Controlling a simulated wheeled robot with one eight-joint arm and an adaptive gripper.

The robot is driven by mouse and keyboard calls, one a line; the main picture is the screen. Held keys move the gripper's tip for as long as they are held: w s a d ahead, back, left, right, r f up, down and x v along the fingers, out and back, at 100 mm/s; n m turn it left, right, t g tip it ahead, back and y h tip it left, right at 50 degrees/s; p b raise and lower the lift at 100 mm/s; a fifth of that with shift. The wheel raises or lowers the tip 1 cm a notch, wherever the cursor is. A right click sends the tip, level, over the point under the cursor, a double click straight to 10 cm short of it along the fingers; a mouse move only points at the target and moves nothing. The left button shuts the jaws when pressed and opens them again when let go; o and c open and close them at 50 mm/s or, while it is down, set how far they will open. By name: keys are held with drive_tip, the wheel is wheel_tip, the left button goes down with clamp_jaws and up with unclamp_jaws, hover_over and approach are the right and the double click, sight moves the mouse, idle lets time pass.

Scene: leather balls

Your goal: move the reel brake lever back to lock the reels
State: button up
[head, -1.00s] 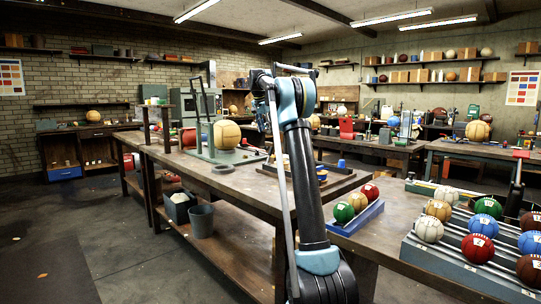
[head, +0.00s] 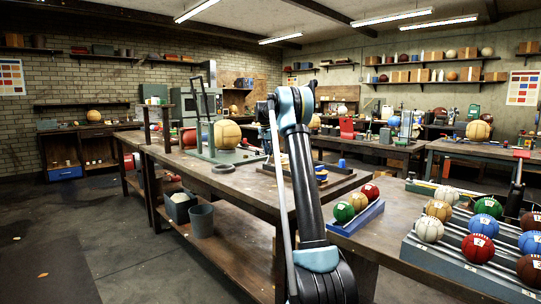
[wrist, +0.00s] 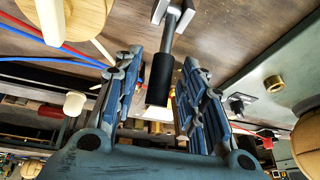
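A lever with a black cylindrical grip (wrist: 159,80) on a metal shaft shows in the wrist view, hanging down between the two blue fingers of my gripper (wrist: 163,66). I take it to be the reel brake lever. The fingers stand apart on either side of the grip, with a visible gap on each side, so the gripper looks open and not closed on it. In the head view my own arm hides the gripper, and I cannot make out the lever or the reels there.
Near the lever in the wrist view are a round pale wooden part (wrist: 85,15), red and blue cables and a brass knob (wrist: 274,83). In the head view, the long workbench (head: 240,185) carries a tall frame, and a ball rack (head: 450,262) stands at right.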

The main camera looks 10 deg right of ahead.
drive_tip(key=shift+w+f, duration=0.1)
drive_tip(key=shift+f, duration=0.15)
clamp_jaws()
